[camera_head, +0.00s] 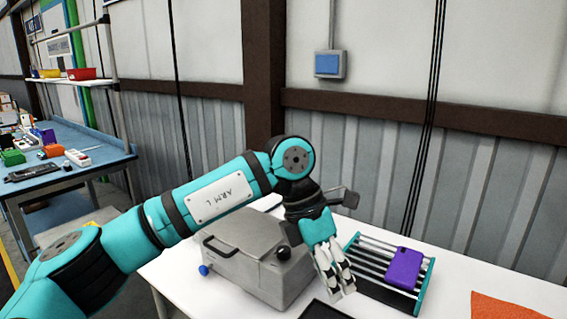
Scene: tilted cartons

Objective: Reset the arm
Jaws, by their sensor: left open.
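My left arm comes in from the left, teal and black. Its gripper (338,283) points down over the white table (460,290), between a grey lidded box and a slatted rack. The gripper is open, and nothing shows between its fingers. My right gripper is not in view.
The grey lidded box (250,245) with a black handle stands just left of the gripper. The rack (378,268) holds a purple phone-like item (404,266) on its right. An orange cloth (515,308) lies at the right edge. A blue workbench (85,160) with clutter stands far left.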

